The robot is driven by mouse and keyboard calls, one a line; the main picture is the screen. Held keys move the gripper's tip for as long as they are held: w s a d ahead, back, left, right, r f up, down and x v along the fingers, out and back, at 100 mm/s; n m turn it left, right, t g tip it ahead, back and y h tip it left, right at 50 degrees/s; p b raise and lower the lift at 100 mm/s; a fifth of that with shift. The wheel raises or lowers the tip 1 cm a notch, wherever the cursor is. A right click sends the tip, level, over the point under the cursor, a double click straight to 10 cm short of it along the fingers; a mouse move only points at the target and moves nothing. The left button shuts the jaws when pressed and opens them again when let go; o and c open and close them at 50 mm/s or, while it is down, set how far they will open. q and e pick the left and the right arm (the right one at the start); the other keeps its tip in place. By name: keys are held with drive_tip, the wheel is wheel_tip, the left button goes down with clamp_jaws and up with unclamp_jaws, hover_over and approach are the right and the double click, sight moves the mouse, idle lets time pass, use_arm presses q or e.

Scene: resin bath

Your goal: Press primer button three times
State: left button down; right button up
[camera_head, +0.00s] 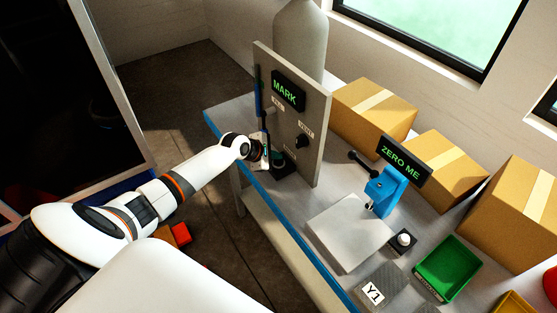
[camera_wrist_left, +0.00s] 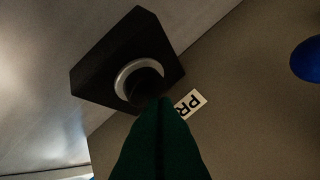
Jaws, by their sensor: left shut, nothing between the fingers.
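The primer button (camera_wrist_left: 145,83) shows in the left wrist view as a dark round cap inside a pale ring. It sits on a black square base (camera_wrist_left: 110,50), beside a partly hidden label (camera_wrist_left: 189,104) reading "PR". In the head view the black base (camera_head: 296,164) stands at the foot of the upright grey panel (camera_head: 325,110). My left gripper (camera_wrist_left: 162,103) is shut and empty, its dark green fingertips overlapping the button's lower edge in the wrist view. I cannot tell whether they touch it. In the head view the gripper (camera_head: 277,156) is beside the base. My right gripper is not seen.
The panel carries a "MARK" display (camera_head: 288,91) and a black knob (camera_head: 302,141). To the right stand a blue device (camera_head: 381,190), a "ZERO ME" display (camera_head: 402,160), a white button (camera_head: 404,239) and a green tray (camera_head: 449,263). Cardboard boxes (camera_head: 373,112) line the back.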

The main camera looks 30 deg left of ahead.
sight(276, 163)
use_arm(q)
drive_tip(key=shift+f, duration=0.6)
idle(0.7)
drive_tip(key=shift+r, duration=0.1)
drive_tip(key=shift+r+p, duration=0.9)
drive_tip(key=shift+p, duration=0.1)
wheel_tip(276, 163, up, 5)
drive_tip(key=p, duration=0.5)
drive_tip(key=shift+p, duration=0.4)
idle(2.0)
